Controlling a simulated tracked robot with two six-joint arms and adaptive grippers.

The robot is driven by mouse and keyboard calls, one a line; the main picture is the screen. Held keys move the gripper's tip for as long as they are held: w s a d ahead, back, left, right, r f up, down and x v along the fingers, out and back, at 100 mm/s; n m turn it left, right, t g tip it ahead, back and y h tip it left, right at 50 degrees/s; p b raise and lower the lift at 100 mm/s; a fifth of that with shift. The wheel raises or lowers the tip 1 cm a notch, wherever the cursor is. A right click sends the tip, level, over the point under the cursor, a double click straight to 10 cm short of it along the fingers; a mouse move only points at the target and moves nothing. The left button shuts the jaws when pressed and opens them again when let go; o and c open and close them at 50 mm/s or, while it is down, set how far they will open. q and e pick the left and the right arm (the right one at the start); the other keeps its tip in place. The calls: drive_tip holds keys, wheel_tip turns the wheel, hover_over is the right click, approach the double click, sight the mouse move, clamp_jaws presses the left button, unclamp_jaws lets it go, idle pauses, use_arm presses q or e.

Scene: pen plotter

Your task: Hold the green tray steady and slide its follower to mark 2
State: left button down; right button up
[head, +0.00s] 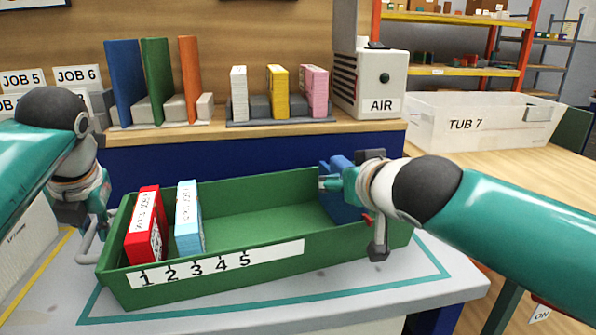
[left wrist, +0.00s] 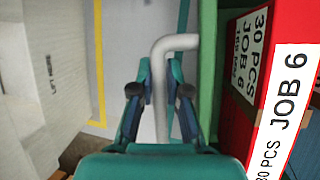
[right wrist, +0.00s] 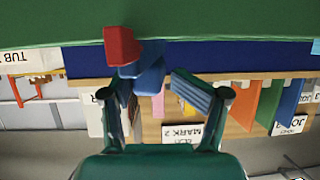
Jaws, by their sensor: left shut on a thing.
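The green tray (head: 270,205) stands on the grey bench, with marks 1 to 5 on a white strip (head: 215,264) along its front. A red box (head: 146,226) and a light blue box (head: 189,218) stand upright at its left end. The blue follower (head: 340,208) is at the right end, far from mark 2, partly hidden by my right arm. Its red-tipped part (right wrist: 122,46) shows in the right wrist view. My left gripper (left wrist: 163,95) is shut on the tray's grey bent handle (left wrist: 160,62). My right gripper (right wrist: 155,88) is open beside the follower, its fingers apart.
Behind the tray, a wooden shelf (head: 255,139) holds colored folders and small boxes. The AIR unit (head: 371,82) stands at its right end. The tray floor between the light blue box and the follower is clear.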

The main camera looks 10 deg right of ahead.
drive_tip(key=s+a, duration=0.2)
drive_tip(key=a, duration=2.2)
drive_tip(key=w+d, duration=0.2)
drive_tip(key=d, duration=2.4)
drive_tip(key=d+v, duration=0.2)
drive_tip(key=v, duration=0.9)
drive_tip(key=shift+s+r, duration=0.2)
drive_tip(key=shift+r, duration=0.15)
drive_tip(key=shift+d, duration=0.1)
